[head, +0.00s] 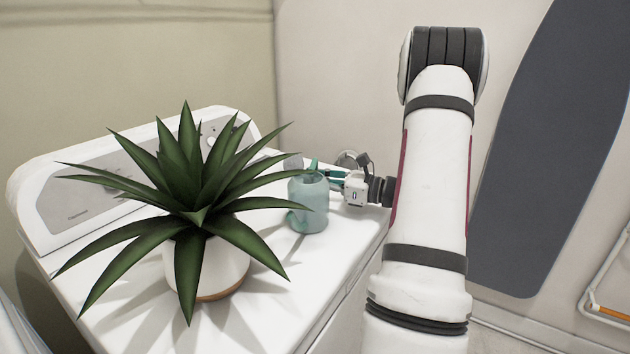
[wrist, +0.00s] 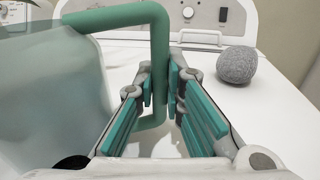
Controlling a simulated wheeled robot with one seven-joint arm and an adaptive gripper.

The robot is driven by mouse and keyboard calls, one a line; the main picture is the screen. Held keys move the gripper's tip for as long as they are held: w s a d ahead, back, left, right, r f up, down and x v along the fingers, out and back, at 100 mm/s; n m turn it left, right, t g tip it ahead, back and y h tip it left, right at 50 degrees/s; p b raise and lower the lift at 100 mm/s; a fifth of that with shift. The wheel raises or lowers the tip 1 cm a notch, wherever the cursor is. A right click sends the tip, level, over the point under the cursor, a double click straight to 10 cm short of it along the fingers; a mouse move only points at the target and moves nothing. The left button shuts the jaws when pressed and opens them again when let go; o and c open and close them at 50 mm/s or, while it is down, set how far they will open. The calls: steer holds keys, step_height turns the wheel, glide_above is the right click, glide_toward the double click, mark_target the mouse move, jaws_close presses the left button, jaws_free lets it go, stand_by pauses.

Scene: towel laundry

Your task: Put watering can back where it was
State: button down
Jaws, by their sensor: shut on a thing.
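The teal watering can (head: 309,203) is at the right part of the white washing machine's top, just right of the potted plant. My gripper (head: 336,178) reaches it from the right in the head view. In the wrist view the can's translucent body (wrist: 55,95) fills the left side, and its green handle (wrist: 159,70) passes between my gripper's fingers (wrist: 163,90). The fingers are shut on the handle. The can looks upright. Whether its base touches the machine top I cannot tell.
A spiky potted plant (head: 190,215) in a white pot stands on the washing machine (head: 130,322), left of the can. A grey wool ball (wrist: 237,65) lies on the top near the control panel. A dark ironing board (head: 550,150) is at the right wall.

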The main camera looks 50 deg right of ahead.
steer(key=c, duration=1.7)
jaws_free()
steer(key=shift+r, duration=0.15)
steer(key=v, duration=1.2)
steer(key=shift+p, duration=0.3)
